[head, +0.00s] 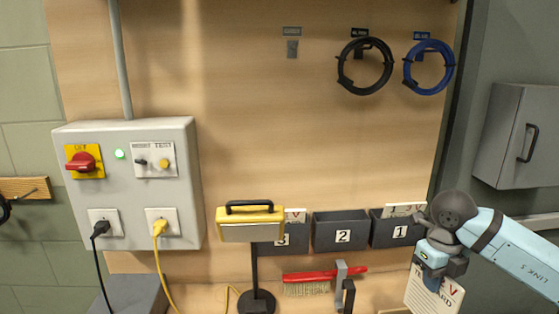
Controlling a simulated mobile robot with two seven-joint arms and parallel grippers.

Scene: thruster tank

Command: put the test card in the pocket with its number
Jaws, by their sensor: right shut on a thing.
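My right gripper (434,273) is shut on a cream test card (434,296) at the lower right. The card hangs below the jaws and shows a red mark and part of some lettering; I cannot read a number on it. Three dark pockets stand in a row on the wooden board: pocket 3 (283,247), partly behind a yellow-topped thing, pocket 2 (341,247) in the middle, and pocket 1 (399,245) at the right. Cards stick up from pockets 3 and 1; none shows above pocket 2. The held card is below and right of pocket 1. My left gripper is out of view.
A yellow-topped thing with a black handle (250,209) stands in front of pocket 3. A red brush (322,275) is below the pockets. A grey switch box (130,190) with plugged cables is at left. Black (342,73) and blue (407,75) cable coils hang above.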

